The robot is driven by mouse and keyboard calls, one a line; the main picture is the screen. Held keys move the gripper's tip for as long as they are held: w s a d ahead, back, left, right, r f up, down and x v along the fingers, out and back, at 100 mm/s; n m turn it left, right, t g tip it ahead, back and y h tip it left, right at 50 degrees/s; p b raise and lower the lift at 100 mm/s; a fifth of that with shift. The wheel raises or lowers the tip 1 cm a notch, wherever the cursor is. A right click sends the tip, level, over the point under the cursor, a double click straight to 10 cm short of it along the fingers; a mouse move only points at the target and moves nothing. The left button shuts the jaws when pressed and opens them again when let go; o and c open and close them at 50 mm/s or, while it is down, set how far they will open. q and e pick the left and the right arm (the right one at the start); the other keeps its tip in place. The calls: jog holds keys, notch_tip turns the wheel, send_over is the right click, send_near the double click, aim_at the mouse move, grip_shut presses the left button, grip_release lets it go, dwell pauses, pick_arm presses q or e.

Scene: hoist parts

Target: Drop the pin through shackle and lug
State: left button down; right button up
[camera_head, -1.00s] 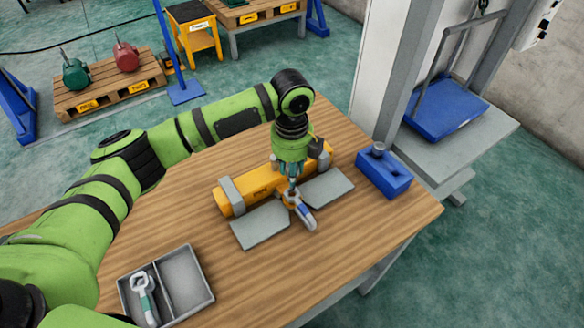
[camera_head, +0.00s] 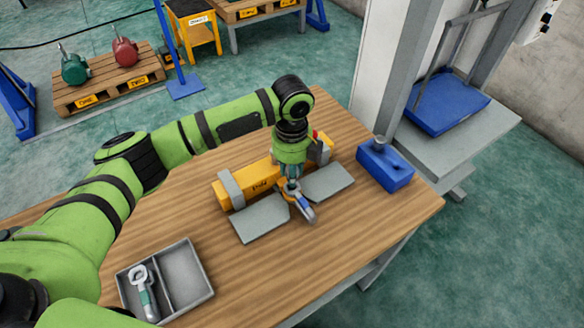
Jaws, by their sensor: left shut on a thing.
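The yellow beam (camera_head: 258,184) lies on the wooden table in grey cradles. Its lug is mostly hidden by my left gripper (camera_head: 292,188), which points down at the beam's near side. The gripper is shut on the shackle (camera_head: 306,210), grey with a blue band, which slants toward the near right. I cannot tell whether the shackle is around the lug or only beside it. The pin (camera_head: 379,142) appears as a grey round head standing in the blue block (camera_head: 388,168) on the right. My right gripper is not in view.
A grey two-compartment tray (camera_head: 188,274) at the near left holds another shackle with a teal band (camera_head: 143,287). Grey plates (camera_head: 260,224) lie beside the beam. The table's right edge is close to the blue block. The near right table is clear.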

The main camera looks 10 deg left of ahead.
pick_arm(q)
jog(key=shift+f+b, duration=0.45)
jog(key=shift+f, duration=0.95)
jog(key=c, duration=0.9)
grip_release()
jog(key=shift+o, duration=0.2)
notch_tip(320, 180, up, 12)
